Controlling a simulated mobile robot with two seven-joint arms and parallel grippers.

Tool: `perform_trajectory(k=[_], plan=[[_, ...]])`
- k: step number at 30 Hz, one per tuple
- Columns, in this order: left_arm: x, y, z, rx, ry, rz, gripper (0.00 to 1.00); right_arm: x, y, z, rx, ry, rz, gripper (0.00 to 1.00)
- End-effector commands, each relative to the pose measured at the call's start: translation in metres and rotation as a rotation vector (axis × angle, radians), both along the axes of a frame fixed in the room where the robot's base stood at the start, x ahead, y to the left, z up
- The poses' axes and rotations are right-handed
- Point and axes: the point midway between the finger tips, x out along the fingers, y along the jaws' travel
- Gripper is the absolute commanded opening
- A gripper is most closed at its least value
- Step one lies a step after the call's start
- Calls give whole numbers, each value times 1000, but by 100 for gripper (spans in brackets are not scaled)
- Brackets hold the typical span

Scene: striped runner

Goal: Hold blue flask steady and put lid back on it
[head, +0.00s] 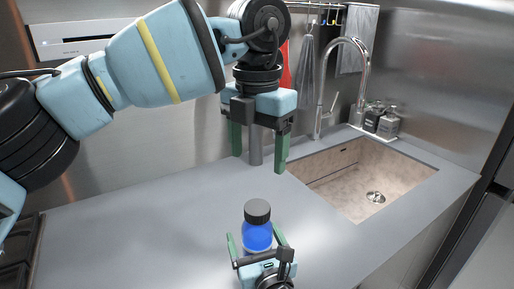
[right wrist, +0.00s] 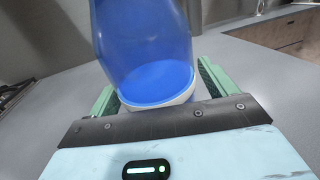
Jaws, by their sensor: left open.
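The blue flask (head: 257,235) stands upright on the counter at the bottom middle of the head view. Its dark lid (head: 257,209) sits on top of it; I cannot tell how tightly. My right gripper (head: 255,236) is low at the flask, with its green fingers on either side and some gap visible. In the right wrist view the flask's blue body and white base (right wrist: 150,85) show between the fingers; its top is out of that view. My left gripper (head: 258,158) is open above and behind the flask, pointing down, clear of the lid.
A sink (head: 365,185) with a tap (head: 362,60) lies at right. Soap bottles (head: 388,122) stand behind it. The grey counter (head: 140,225) is clear at left.

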Motion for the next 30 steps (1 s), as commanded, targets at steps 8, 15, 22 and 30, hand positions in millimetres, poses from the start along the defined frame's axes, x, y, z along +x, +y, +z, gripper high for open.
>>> perform_trajectory(k=[8,15,22,30], plan=[[0,0,-1,1,1,0,72,-8,-3,-1,-1,1,0,84],[1,0,-4,1,4,0,72,-42,-16,-2,-1,2,0,84],[2,0,-8,0,9,0,72,-67,-25,-1,-1,2,0,84],[2,0,-8,0,9,0,72,-74,-28,0,0,1,0,84]])
